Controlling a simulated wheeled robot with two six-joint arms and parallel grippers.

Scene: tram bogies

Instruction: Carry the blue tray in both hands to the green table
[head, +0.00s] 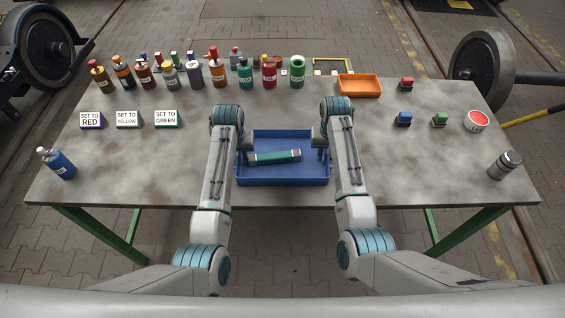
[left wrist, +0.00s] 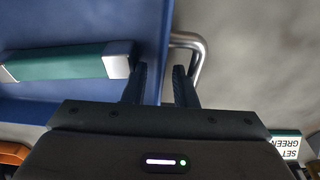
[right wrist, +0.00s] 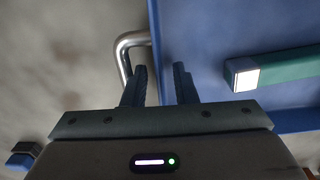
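The blue tray (head: 283,183) sits on a grey, stained table top near its front edge. A green bar with pale ends (head: 274,157) lies inside it. The tray has a metal handle at each side; one shows in the left wrist view (left wrist: 201,50) and one in the right wrist view (right wrist: 122,50). My left gripper (left wrist: 162,75) is open at the tray's left side, its fingers apart near the wall and handle. My right gripper (right wrist: 158,75) is open likewise at the right side. The fingertips' depth is unclear. No separate green table shows.
The table (head: 400,165) has green legs. Several bottles (head: 219,72) and an orange tray (head: 359,86) stand behind. Label blocks (head: 167,119) and a blue bottle (head: 58,163) are left; colored buttons (head: 403,119) and a grey canister (head: 504,165) are right. Wheelsets stand on the floor beyond.

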